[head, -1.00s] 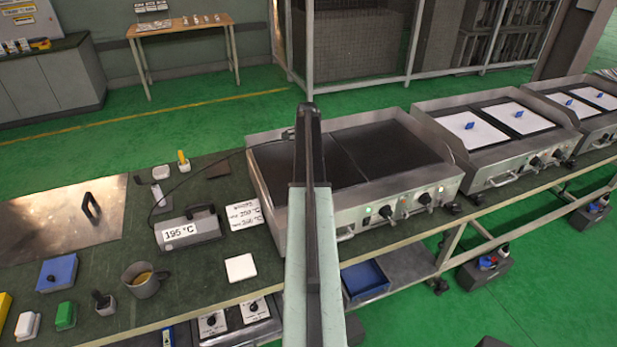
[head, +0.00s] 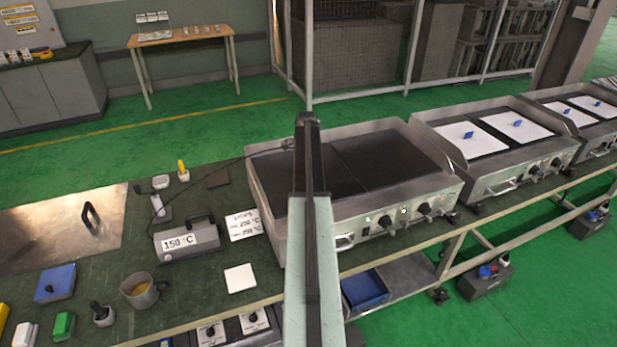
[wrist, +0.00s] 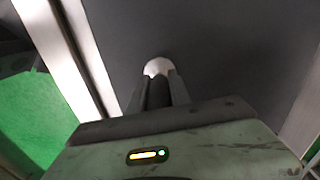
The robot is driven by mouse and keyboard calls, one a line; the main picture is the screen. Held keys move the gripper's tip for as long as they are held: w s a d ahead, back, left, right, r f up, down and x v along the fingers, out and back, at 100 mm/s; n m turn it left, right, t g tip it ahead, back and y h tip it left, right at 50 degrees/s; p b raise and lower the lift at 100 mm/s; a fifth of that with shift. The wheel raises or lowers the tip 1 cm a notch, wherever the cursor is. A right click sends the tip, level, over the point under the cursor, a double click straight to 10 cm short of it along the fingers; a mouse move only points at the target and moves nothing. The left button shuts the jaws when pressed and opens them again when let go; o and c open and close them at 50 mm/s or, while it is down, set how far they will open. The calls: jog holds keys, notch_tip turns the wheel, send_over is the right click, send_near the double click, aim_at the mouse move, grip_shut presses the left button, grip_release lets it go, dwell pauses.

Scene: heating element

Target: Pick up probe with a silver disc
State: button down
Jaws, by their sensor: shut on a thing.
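The probe shows in the wrist view as a dark handle with a bright silver disc (wrist: 158,67) at its far end. My gripper (wrist: 158,88) is shut around the handle, with the disc beyond the fingertips, over a dark plate. I cannot tell whether the disc touches the plate. In the head view my arm hides the gripper and most of the probe. The probe's cable (head: 215,163) runs from the grey temperature meter (head: 187,239), which reads 150 °C, to the back left of the griddle (head: 390,160).
A label card (head: 244,225) and a white tile (head: 240,278) lie near the meter. A mug (head: 139,290), a blue box (head: 55,283) and a metal plate with a handle (head: 60,225) stand at left. More griddles (head: 490,140) line the right side.

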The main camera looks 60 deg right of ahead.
notch_tip(320, 180, up, 3)
jog(key=shift+f+p, duration=0.1)
jog(key=shift+p, duration=0.95)
jog(key=s+a, duration=0.3)
jog(key=s, duration=0.1)
jog(key=s+a, duration=0.3)
jog(key=a, duration=0.1)
jog(key=s+a+r+p, duration=0.1)
jog(key=s+a, duration=0.3)
jog(key=shift+s, duration=0.3)
